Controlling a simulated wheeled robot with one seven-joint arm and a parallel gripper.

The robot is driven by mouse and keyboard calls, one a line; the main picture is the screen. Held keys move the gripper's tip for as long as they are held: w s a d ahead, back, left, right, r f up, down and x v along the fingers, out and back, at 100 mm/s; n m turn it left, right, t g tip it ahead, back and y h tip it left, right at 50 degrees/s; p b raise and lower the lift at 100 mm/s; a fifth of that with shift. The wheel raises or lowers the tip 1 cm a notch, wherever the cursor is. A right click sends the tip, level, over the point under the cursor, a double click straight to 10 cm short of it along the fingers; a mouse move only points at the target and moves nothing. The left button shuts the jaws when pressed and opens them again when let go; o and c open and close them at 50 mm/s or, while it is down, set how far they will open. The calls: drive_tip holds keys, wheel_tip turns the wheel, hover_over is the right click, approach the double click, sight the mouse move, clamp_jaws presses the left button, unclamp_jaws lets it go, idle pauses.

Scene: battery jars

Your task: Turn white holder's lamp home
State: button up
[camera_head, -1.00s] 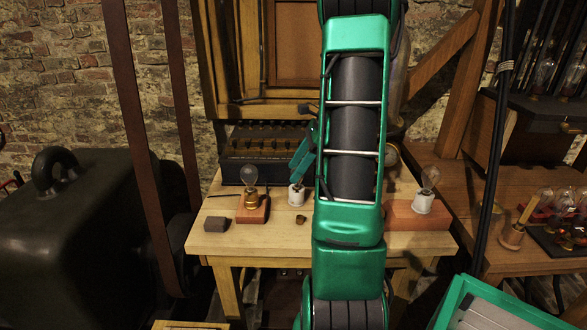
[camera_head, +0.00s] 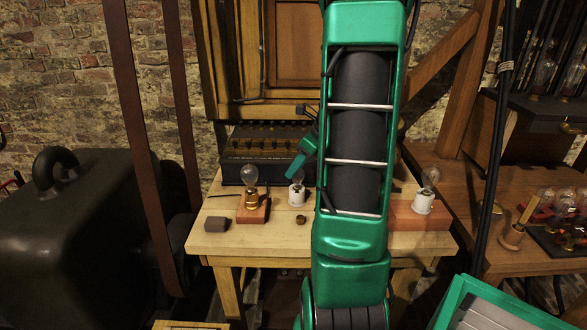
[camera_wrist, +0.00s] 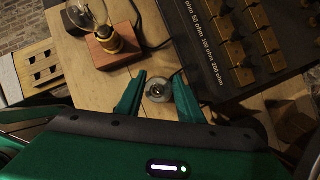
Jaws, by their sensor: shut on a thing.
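A white holder (camera_head: 297,196) stands upright near the middle of the wooden table. A clear glass lamp (camera_wrist: 157,90) shows end-on between my two green fingers in the wrist view, above the pale round holder. My gripper (camera_wrist: 158,97) is shut on this lamp, a finger on either side. In the head view a green finger (camera_head: 301,165) shows just above the holder, and my arm hides the rest of the gripper. How far the lamp sits in the holder cannot be told. A second white holder (camera_head: 423,207) with a clear bulb stands at the right on a reddish block.
A brass-based bulb (camera_head: 250,182) stands on a reddish block left of the holder, close to my fingers. A dark resistance box (camera_head: 262,172) with brass plugs stands behind. A small dark block (camera_head: 216,224) and a brass piece (camera_head: 301,219) lie at the front.

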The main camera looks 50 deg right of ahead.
drive_tip(key=m+h, duration=0.1)
drive_tip(key=m, duration=0.1)
drive_tip(key=shift+a+m+h, duration=0.1)
drive_tip(key=shift+m+h, duration=0.2)
drive_tip(key=shift+m, duration=0.1)
drive_tip(key=m, duration=0.1)
drive_tip(key=m+h, duration=0.1)
drive_tip(key=m, duration=0.1)
drive_tip(key=shift+d+h, duration=0.2)
drive_tip(key=shift+h, duration=0.1)
drive_tip(key=o, duration=1)
drive_tip(key=v, duration=1)
drive_tip(key=shift+s+r, duration=0.1)
drive_tip(key=shift+r, duration=0.25)
drive_tip(key=shift+a, duration=0.1)
